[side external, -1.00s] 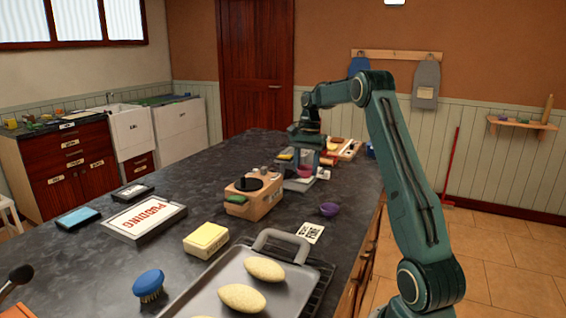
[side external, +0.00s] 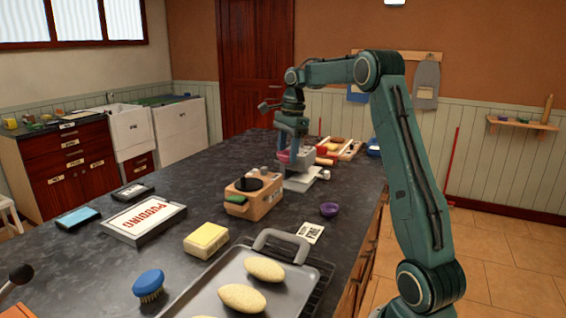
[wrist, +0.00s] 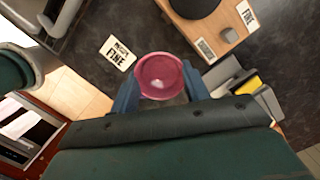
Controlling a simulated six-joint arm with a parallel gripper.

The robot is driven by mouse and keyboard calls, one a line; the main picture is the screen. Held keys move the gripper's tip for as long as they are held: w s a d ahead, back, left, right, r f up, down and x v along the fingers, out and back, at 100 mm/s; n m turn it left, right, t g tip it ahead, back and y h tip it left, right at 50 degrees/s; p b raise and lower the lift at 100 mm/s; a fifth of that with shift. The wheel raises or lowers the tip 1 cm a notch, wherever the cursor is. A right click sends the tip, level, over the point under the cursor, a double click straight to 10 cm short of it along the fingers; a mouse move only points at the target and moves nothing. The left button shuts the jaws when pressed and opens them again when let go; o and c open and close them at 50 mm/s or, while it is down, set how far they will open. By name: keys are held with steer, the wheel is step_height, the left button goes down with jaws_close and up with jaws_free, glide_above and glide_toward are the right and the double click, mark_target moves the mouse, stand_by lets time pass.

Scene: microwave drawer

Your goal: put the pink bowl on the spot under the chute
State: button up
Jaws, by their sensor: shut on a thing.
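The pink bowl (wrist: 162,76) is between the two fingertips of my gripper (wrist: 160,95) in the wrist view, and the gripper is shut on it. In the side external view the pink bowl (side external: 284,157) shows at my gripper (side external: 291,156), above the far part of the dark counter and close to a pale grey stand (side external: 303,180). The arm partly hides the stand. I cannot make out the chute or the spot under it for certain. In the wrist view, a grey piece with a yellow part (wrist: 247,84) lies right of the bowl.
A wooden box with a black knob (side external: 262,204) stands in front of the stand. A purple bowl (side external: 329,209) and a printed card (side external: 310,232) lie near the right edge. A tray with yellow loaves (side external: 222,273) is nearer. Several items lie behind the gripper.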

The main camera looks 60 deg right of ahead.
steer(key=shift+w+a+r+m, duration=0.1)
steer(key=shift+a+r+m, duration=0.65)
steer(key=shift+a, duration=0.25)
steer(key=shift+w+a+r+m, duration=0.1)
steer(key=shift+a+r+m, duration=0.55)
steer(key=shift+a+r, duration=0.25)
steer(key=shift+f, duration=0.3)
glide_above(279, 220)
steer(key=f, duration=1.5)
steer(key=shift+d+f, duration=0.2)
steer(key=shift+d, duration=0.1)
steer(key=shift+f, duration=2.15)
steer(key=shift+f, duration=0.15)
steer(key=o, duration=1)
steer(key=shift+s, duration=0.1)
